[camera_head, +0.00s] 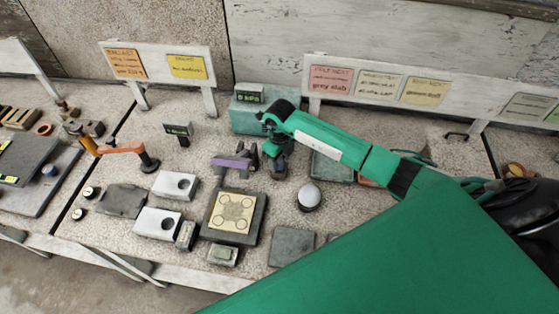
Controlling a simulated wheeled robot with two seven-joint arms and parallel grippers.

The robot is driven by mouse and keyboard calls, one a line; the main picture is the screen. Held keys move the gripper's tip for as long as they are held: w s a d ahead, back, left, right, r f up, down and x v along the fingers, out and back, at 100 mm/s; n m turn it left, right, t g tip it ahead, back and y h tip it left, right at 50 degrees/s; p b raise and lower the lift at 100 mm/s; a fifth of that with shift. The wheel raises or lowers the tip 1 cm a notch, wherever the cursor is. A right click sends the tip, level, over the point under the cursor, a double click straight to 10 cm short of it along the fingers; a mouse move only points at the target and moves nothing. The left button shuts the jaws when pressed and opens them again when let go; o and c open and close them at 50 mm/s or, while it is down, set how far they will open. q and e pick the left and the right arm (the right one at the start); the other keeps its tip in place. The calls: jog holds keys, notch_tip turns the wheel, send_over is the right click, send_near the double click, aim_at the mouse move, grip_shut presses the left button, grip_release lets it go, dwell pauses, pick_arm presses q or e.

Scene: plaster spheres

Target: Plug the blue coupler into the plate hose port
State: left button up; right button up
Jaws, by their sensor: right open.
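The right arm comes in from the right, and its gripper (268,158) hangs low over the middle of the bench. It is open, and nothing shows held in it. A purple piece (232,162) on a dark stand is just left of the gripper. A dark square plate (254,228) with a cream, ring-marked pad (232,212) lies in front of that stand. I cannot pick out a blue coupler or a hose port; the gripper and arm hide part of the bench. My left gripper is not in view.
A white sphere (309,196) stands right of the plate. White blocks with round hollows (157,223) lie to the left. A green box with a small display (244,118) stands behind. An orange-armed fixture (122,149) is further left. Label boards (160,63) line the back.

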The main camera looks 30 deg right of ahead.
jog(key=shift+f, duration=1)
jog(key=c, duration=1)
jog(key=shift+c, duration=0.5)
jog(key=shift+r, duration=0.15)
